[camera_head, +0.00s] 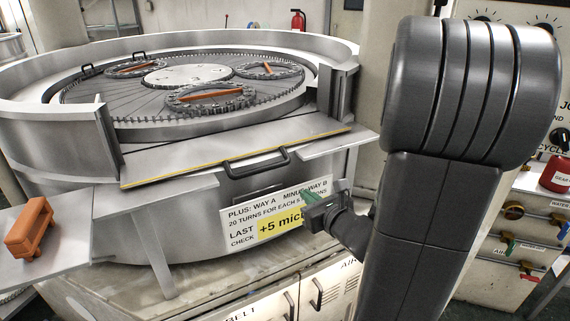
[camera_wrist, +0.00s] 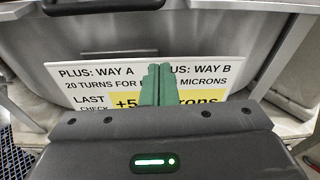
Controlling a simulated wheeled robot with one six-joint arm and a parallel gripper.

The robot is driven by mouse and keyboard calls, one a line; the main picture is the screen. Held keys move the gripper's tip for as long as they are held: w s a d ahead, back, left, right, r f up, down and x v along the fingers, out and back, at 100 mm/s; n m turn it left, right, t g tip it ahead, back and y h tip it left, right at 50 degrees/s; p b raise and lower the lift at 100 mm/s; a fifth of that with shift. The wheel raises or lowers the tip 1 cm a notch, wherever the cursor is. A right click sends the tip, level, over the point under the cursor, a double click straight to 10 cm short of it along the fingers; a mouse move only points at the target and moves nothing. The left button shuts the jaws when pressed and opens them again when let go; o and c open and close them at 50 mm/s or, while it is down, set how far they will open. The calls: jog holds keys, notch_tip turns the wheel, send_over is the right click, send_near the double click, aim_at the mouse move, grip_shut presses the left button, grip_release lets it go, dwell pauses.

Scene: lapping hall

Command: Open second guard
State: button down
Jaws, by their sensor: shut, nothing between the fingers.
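The round lapping machine (camera_head: 60,125) has a gap in its wall at the front. A flat metal panel (camera_head: 190,160) with a yellow edge strip spans this gap, sloping outward. A black bar handle (camera_head: 257,160) sits on its front edge; which guard this is, I cannot tell. The dark handle also shows at the top of the wrist view (camera_wrist: 105,5). My gripper (camera_head: 306,194), with green fingers, is below and right of the handle, apart from it, in front of the white sign (camera_head: 240,215). In the wrist view my gripper (camera_wrist: 160,68) is shut and empty.
Geared rings (camera_head: 210,97) with orange bars lie on the plate inside. An orange block (camera_head: 30,228) rests on the side shelf (camera_head: 75,215) at left. A control cabinet (camera_head: 510,200) with knobs and valves stands at right. Cabinet doors (camera_head: 325,285) are below the machine.

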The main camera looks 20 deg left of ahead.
aim_at(286, 156)
jog(key=x, duration=0.9)
jog(key=shift+w+a+p, duration=0.15)
jog(key=shift+a+p, duration=0.1)
jog(key=shift+p, duration=0.1)
jog(key=r+p, duration=0.1)
jog(key=r, duration=0.1)
jog(key=r+p, duration=0.1)
jog(key=r, duration=0.1)
jog(key=shift+s+d, duration=0.15)
jog(key=shift+s, duration=0.05)
jog(key=shift+g+h, duration=0.6)
jog(key=shift+h, duration=0.2)
notch_tip(286, 156, up, 4)
jog(key=p, duration=0.8)
jog(key=shift+s+d+r, duration=0.1)
jog(key=shift+d+r, duration=0.05)
jog(key=shift+r, duration=0.1)
jog(key=shift+f, duration=0.15)
